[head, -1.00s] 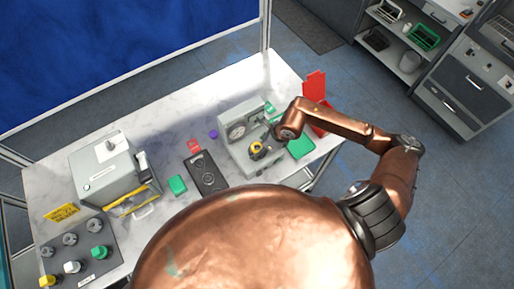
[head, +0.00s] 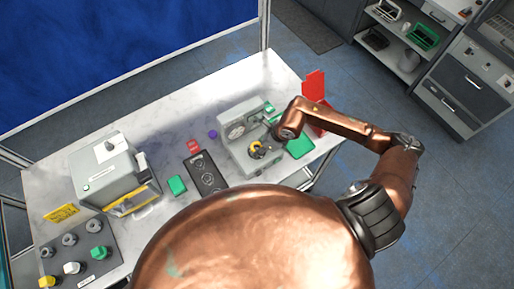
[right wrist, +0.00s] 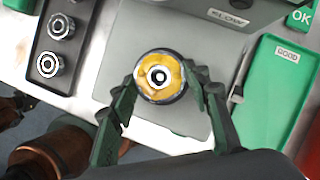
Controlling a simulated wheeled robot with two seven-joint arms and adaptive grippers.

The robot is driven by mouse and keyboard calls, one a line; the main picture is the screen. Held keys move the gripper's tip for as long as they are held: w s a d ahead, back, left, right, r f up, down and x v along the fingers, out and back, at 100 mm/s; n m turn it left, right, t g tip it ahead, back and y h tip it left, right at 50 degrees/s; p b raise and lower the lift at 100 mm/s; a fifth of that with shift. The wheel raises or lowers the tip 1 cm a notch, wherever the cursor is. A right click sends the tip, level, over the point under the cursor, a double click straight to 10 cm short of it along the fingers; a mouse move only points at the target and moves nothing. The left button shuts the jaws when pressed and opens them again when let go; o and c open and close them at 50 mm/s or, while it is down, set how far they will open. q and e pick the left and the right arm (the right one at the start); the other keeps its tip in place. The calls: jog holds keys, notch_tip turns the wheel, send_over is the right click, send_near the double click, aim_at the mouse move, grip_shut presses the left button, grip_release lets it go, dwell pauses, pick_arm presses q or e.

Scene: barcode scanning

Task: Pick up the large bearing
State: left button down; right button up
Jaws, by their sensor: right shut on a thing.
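The large bearing (right wrist: 159,76), a round metal ring with an orange-yellow face and a dark centre, sits between the fingers of my right gripper (right wrist: 161,82) in the right wrist view. The fingers press on it from both sides. It is over the grey plate of the measuring device (right wrist: 195,60); whether it touches the plate I cannot tell. In the head view the bearing (head: 256,152) shows small, partly covered by the right gripper (head: 265,149). My left gripper is not in view.
A black tray (head: 193,165) with smaller bearings lies left of the device. A green tray (head: 300,146) and a red bin (head: 316,105) stand to the right. A grey machine (head: 110,172) and knob panel (head: 75,262) are further left.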

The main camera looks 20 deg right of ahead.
jog(key=shift+r, duration=0.15)
jog(key=shift+r+b, duration=0.45)
jog(key=shift+r, duration=0.15)
jog(key=s+d+r+b, duration=0.2)
jog(key=s+d+r, duration=0.6)
jog(key=s+r, duration=0.3)
jog(key=shift+d+r+b, duration=0.15)
jog(key=shift+r+b, duration=0.05)
jog(key=shift+b, duration=0.15)
